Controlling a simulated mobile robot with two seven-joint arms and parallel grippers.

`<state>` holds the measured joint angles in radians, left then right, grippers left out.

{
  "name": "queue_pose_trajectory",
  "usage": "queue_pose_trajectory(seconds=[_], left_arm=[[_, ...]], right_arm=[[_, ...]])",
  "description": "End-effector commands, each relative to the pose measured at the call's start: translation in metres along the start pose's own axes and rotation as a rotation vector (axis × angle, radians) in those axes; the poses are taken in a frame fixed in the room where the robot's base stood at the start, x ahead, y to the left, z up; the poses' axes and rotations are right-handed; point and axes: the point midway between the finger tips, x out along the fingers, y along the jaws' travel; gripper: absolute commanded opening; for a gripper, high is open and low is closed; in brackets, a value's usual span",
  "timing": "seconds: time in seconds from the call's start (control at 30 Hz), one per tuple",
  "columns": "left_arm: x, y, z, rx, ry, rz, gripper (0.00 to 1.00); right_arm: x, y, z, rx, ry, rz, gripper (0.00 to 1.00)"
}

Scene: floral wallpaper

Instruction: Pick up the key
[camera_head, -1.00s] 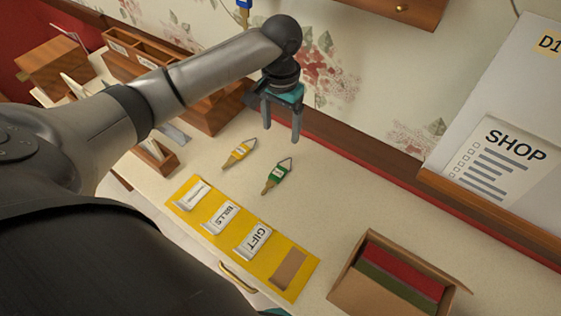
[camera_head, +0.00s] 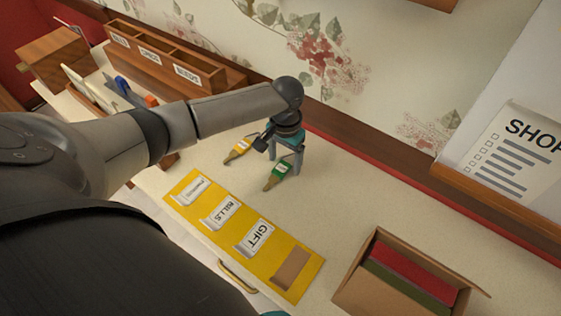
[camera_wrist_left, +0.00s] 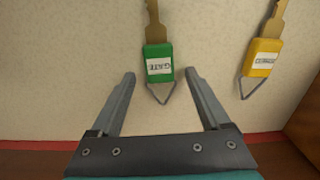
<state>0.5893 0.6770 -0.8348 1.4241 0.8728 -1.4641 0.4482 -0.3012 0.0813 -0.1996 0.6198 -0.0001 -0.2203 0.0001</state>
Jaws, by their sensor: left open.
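A key with a green tag (camera_head: 278,175) lies on the table; its white label reads GATE in the left wrist view (camera_wrist_left: 159,62). A key with a yellow tag (camera_head: 240,147) lies to its left, and it shows at the upper right in the left wrist view (camera_wrist_left: 262,57). My left gripper (camera_head: 283,165) is open and empty, fingers pointing down by the green key. In the left wrist view (camera_wrist_left: 160,78) the green tag's wire loop sits between the two fingers, with the tag just past their tips. The gap between fingers and table is hard to tell.
A yellow mat (camera_head: 272,264) with labelled sections lies in front of the keys. An open cardboard box (camera_head: 350,292) stands at the lower right. A wooden divided organizer (camera_head: 165,66) stands at the back left. The table between keys and box is clear.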

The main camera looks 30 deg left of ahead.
Motion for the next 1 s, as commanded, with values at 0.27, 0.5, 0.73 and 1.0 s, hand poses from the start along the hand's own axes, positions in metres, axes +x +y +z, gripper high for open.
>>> queue_pose_trajectory(seconds=[0.27,0.5,0.73,1.0], left_arm=[[0.0034,-0.0002,-0.0002,0.001,0.001,-0.001,0.8],[0.0031,-0.0003,-0.0003,0.001,0.001,-0.001,0.54],[0.003,-0.0004,-0.0003,0.0,0.001,-0.001,0.28],[0.0029,-0.0005,-0.0003,0.0,0.001,-0.001,0.0]], right_arm=[[0.0008,-0.0003,-0.0002,0.0,0.0,0.0,0.79],[0.0009,-0.0005,-0.0004,0.0,0.001,-0.001,0.79],[0.0009,-0.0013,-0.0008,0.001,0.001,-0.002,0.79],[0.0009,-0.0019,-0.0011,0.001,0.002,-0.002,0.79]])
